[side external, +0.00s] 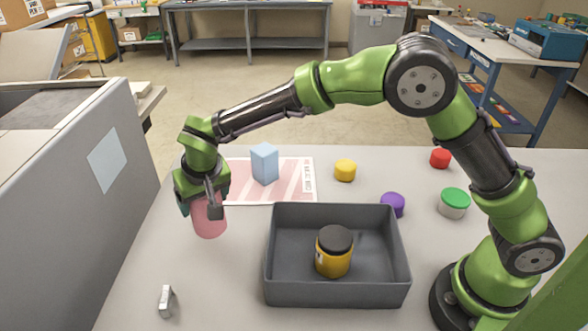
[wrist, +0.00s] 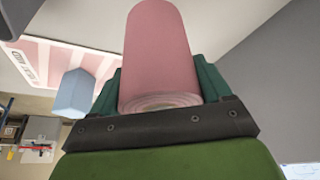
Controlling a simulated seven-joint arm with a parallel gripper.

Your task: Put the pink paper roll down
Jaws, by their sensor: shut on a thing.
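The pink paper roll (side external: 208,218) is held in my gripper (side external: 203,200) at the left of the table in the side external view. The fingers are shut on it, one on each side. The roll hangs below the gripper, upright or nearly so; I cannot tell whether its lower end touches the table. In the wrist view, the pink roll (wrist: 157,55) sits between the two dark green fingers of my gripper (wrist: 160,90), with its wound end facing the camera.
A grey bin (side external: 337,294) holding a dark-lidded yellow jar (side external: 334,255) stands right of the roll. A light blue block (side external: 264,164) stands on a pink-and-white printed sheet (side external: 300,185) behind. A small metal piece (side external: 166,300) lies in front. A grey machine (side external: 80,200) borders the left.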

